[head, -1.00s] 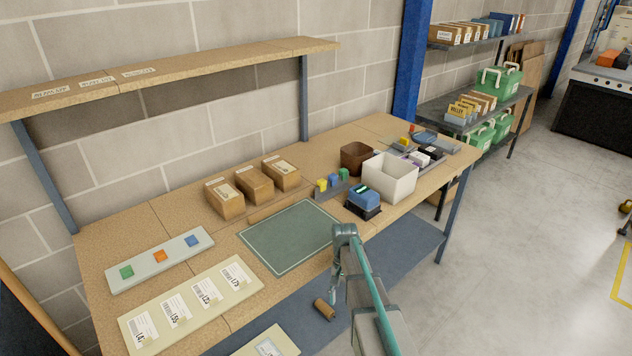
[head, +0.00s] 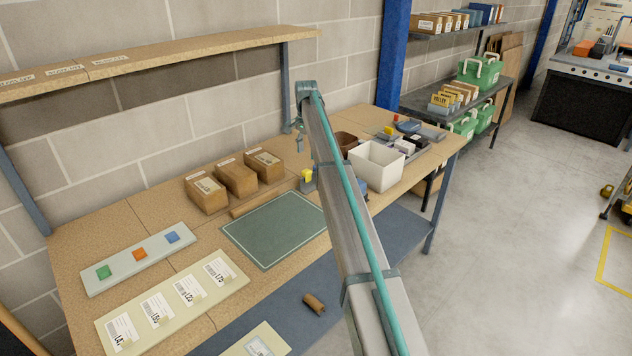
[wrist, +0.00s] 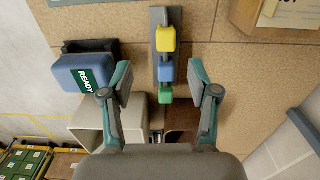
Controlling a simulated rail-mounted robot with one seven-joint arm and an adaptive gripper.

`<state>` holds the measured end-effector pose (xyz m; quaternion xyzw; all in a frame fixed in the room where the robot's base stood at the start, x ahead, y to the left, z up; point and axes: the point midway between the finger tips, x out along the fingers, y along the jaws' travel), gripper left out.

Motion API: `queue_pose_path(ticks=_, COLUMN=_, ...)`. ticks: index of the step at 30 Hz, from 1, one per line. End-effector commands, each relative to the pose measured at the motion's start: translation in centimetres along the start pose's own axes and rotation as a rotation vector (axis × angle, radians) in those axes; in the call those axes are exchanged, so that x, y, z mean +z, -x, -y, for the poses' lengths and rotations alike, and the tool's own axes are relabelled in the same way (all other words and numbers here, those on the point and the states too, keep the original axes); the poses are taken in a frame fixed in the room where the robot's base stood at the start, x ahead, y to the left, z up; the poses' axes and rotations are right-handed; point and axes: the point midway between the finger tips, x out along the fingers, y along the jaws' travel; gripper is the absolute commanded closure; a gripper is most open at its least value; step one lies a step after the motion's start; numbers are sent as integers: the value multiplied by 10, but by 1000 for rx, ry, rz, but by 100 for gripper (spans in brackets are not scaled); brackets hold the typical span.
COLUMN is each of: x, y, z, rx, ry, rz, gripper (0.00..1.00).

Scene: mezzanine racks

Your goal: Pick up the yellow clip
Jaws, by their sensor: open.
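The yellow clip (head: 306,174) stands at the near end of a small grey rack on the bench in the head view. In the wrist view the yellow clip (wrist: 166,39) is at the top of the row, above a blue clip (wrist: 166,71) and a green clip (wrist: 166,94). My gripper (wrist: 160,68) is open and empty, its fingers either side of the row in the picture and apart from it. In the head view my gripper (head: 302,150) hangs above the rack; my arm hides the other clips.
A white bin (head: 377,164) and a brown bin (head: 345,141) stand right of the rack. A blue READY block (wrist: 82,73) sits beside the rack. Cardboard boxes (head: 237,179) stand to the left. The green mat (head: 275,228) is clear.

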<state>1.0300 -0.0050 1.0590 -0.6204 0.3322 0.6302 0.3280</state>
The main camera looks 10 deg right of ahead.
Motion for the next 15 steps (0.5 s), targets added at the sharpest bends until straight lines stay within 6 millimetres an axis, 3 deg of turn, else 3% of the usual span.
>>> queue_pose_path(ticks=1, x=-3, y=5, z=11, rx=-6, ry=-8, rz=-6, gripper=40)
queue_pose_path(ticks=5, x=-2, y=4, z=15, rx=-11, ry=-16, rz=-10, gripper=40)
queue_pose_path(ticks=15, x=-2, y=-40, z=13, rx=-10, ry=-15, rz=-9, gripper=40)
